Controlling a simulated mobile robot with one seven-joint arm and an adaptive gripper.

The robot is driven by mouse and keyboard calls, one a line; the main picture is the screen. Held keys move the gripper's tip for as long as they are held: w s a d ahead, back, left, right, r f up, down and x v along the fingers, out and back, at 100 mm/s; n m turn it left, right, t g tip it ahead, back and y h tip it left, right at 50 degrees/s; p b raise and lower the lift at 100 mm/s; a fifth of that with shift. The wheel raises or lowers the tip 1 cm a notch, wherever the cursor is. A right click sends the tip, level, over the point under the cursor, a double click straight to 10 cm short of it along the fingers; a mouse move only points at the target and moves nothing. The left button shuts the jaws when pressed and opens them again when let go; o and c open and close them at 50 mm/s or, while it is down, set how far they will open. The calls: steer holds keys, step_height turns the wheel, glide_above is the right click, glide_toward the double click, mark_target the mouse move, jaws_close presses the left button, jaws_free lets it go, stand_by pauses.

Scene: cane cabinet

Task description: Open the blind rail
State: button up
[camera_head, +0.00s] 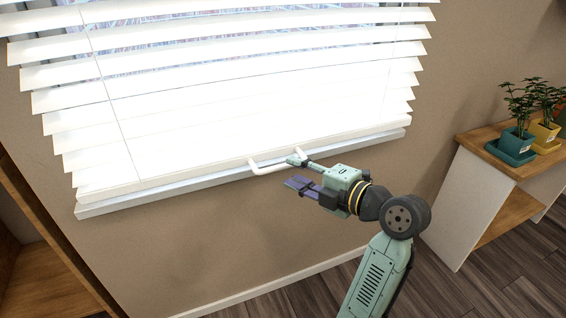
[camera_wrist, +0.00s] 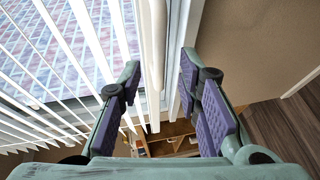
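The white blind (camera_head: 225,105) hangs over the window, with its slats lowered to the sill. Its bottom rail (camera_head: 180,178) runs just above the window's lower edge. A white U-shaped handle (camera_head: 272,167) sticks out from the rail near the middle. My gripper (camera_head: 299,172) is at the handle's right end, its purple-padded fingers spread. In the wrist view my gripper (camera_wrist: 160,84) is open, with a rounded white bar (camera_wrist: 153,45), seemingly the handle, between the fingers. Whether either finger touches it I cannot tell.
A wooden-topped white cabinet (camera_head: 480,190) stands at the right with several potted plants (camera_head: 512,145). A wooden shelf unit (camera_head: 40,260) is at the left edge. The brown wall (camera_head: 240,230) below the blind is bare, and dark floor (camera_head: 460,290) lies at lower right.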

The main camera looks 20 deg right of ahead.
mark_target(285, 168)
steer(key=x, duration=0.5)
steer(key=shift+p, duration=0.35)
jaws_close()
stand_by(0.5)
